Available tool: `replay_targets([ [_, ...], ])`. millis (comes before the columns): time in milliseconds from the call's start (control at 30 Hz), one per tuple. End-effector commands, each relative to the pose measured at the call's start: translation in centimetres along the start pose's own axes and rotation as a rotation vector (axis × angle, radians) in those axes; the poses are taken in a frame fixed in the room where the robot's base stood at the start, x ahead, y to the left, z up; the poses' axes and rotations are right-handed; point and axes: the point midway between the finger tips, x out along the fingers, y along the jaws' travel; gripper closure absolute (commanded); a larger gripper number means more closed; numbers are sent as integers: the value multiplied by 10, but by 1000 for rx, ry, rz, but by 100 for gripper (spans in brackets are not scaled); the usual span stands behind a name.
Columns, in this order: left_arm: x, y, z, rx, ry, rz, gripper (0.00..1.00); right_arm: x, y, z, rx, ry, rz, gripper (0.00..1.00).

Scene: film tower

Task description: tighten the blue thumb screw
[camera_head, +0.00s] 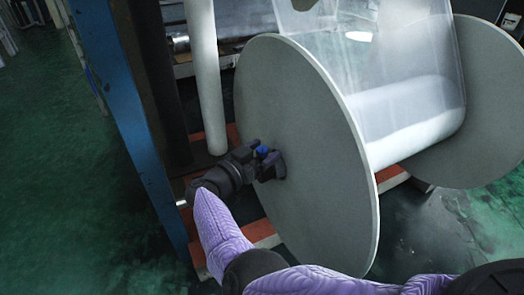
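The blue thumb screw (263,150) shows as a small blue patch in the head view, near the hub on the outer face of the grey reel flange (318,165). My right gripper (265,160) is at the screw, with its dark fingers close to the flange. The blue patch shows beside and partly between the fingers, and the rest of it is hidden. It is too small to tell whether the fingers touch or grip it. My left gripper is not in view.
Clear film (395,55) runs up from the roll (410,115) between the two flanges. A blue upright post (115,85) and a white roller (205,80) stand left of the reel. Orange-red frame bars lie below. Open green floor (60,190) is at the left.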

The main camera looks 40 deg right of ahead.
Motion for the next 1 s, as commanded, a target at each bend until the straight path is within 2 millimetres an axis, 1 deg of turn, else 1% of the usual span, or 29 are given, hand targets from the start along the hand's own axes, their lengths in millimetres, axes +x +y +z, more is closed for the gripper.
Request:
replay_targets([
  [167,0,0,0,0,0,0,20,0,0,0,1,1,0,26],
  [267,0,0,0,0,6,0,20,-8,0,-2,1,-1,-1,26],
  [367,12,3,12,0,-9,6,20,-31,-1,-4,2,-3,-5,26],
  [433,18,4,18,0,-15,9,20,-50,-1,-3,1,-3,-4,26],
  [500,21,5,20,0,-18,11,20,-68,-1,-1,0,-3,-5,26],
  [633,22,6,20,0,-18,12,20,-90,-1,0,0,-1,-2,26],
  [700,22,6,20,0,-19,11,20,-97,-1,0,0,0,-2,26],
  [767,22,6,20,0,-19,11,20,-100,0,0,0,0,-1,26],
  [1000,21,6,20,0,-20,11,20,-99,0,0,0,1,0,27],
])
